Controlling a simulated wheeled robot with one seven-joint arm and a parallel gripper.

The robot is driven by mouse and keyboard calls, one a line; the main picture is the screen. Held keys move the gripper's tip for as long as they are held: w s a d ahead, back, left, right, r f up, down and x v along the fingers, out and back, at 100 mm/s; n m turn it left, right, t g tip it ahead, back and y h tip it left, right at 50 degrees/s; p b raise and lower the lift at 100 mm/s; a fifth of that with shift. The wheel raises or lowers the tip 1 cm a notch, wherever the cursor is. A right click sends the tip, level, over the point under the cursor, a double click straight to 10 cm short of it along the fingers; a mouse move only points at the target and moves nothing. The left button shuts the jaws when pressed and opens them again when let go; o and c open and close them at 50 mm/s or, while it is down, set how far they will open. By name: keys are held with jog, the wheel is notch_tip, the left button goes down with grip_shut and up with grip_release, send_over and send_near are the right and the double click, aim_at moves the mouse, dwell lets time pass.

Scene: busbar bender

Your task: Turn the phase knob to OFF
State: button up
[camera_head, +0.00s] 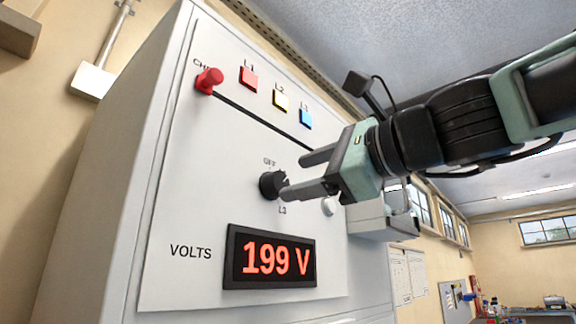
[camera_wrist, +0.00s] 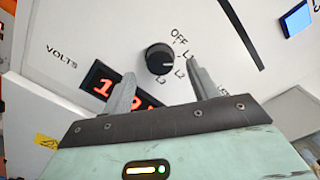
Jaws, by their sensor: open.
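The phase knob (camera_head: 270,186) is a round black knob on the white panel, with OFF printed above it and L3 below. In the wrist view the knob (camera_wrist: 160,59) has OFF, L1, L2 and L3 printed around it. A small pale mark on it seems to face the L2–L3 side, but the exact setting is hard to tell. My gripper (camera_head: 294,176) is open in front of the panel, just right of the knob. In the wrist view its two fingers (camera_wrist: 161,73) lie on either side of the knob, apparently not gripping it.
A lit red display (camera_head: 270,258) below the knob reads 199 V. A pale round part (camera_head: 328,206) sits right of the knob.

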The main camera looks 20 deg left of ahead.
aim_at(282, 183)
jog(key=shift+p+x, duration=0.45)
jog(key=shift+x, duration=1.4)
jog(key=c, duration=1)
jog(key=shift+f, duration=0.1)
jog(key=n+b, duration=0.3)
jog(key=n, duration=0.1)
jog(key=shift+f, duration=0.15)
jog(key=shift+n+b, duration=1.75)
jog(key=shift+n, duration=0.75)
